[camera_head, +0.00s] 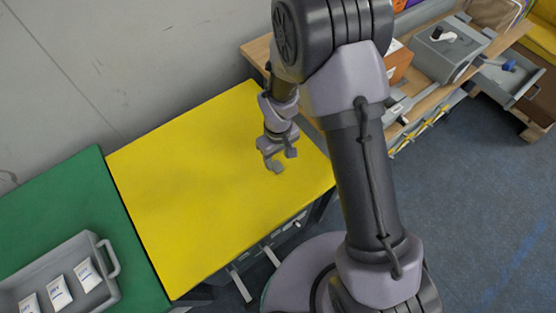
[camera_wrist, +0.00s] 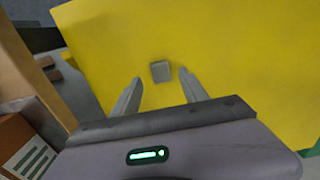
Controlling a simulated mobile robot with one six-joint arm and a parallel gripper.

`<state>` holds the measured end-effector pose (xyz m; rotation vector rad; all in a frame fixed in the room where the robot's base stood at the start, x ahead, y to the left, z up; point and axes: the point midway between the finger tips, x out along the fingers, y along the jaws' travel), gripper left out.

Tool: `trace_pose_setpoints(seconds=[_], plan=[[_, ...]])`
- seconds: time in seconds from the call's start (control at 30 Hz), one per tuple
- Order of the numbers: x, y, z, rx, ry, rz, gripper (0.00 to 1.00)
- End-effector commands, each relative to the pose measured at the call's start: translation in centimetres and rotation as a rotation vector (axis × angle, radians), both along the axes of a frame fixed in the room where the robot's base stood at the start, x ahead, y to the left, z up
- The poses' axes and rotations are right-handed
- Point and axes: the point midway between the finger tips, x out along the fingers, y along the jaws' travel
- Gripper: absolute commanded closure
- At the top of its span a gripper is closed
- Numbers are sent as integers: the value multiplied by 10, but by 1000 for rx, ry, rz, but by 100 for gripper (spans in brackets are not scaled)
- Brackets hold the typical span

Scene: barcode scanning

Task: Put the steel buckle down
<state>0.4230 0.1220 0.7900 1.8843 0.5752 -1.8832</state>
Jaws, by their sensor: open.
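My gripper (camera_head: 279,162) is over the right part of the yellow table (camera_head: 190,190), fingers pointing down. In the wrist view my gripper (camera_wrist: 160,85) is open, with its two fingers spread apart. A small grey block-like piece, which looks like the steel buckle (camera_wrist: 160,71), lies on the yellow surface just beyond and between the fingertips. I see a gap between it and each finger. In the head view I cannot make the buckle out apart from the gripper.
A green table (camera_head: 55,208) adjoins on the left and bears a grey tray (camera_head: 62,250) with several white packets. At the right a wooden bench (camera_head: 425,92) holds a grey device (camera_head: 447,50) and boxes. The yellow table is otherwise clear.

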Motion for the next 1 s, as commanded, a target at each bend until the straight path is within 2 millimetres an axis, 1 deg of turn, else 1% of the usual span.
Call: trace_pose_setpoints(seconds=[0.03, 0.1, 0.2, 0.3, 0.47, 0.53, 0.57, 0.63, 0.67, 0.7, 0.77, 0.8, 0.87, 0.9, 1.0], plan=[[1, 0, 22, 1, -3, 0, 48], [1, 0, 41, 1, -3, 2, 48], [0, 0, 61, 0, -2, 2, 48], [0, 0, 72, 0, 0, 1, 48], [0, -1, 79, 1, -2, -4, 48], [2, -4, 98, 12, -25, -42, 48], [2, -8, 113, 21, -40, -75, 48], [-2, -21, 164, 54, -92, -187, 48], [-7, -28, 189, 73, -119, -248, 48], [-18, -38, 222, 102, -152, -334, 48], [-41, -52, 266, 149, -203, -463, 48], [-59, -60, 291, 186, -237, -549, 48], [-87, -70, 321, 241, -283, -666, 48], [-106, -75, 335, 277, -309, -735, 48], [-142, -81, 354, 353, -357, -865, 48]])
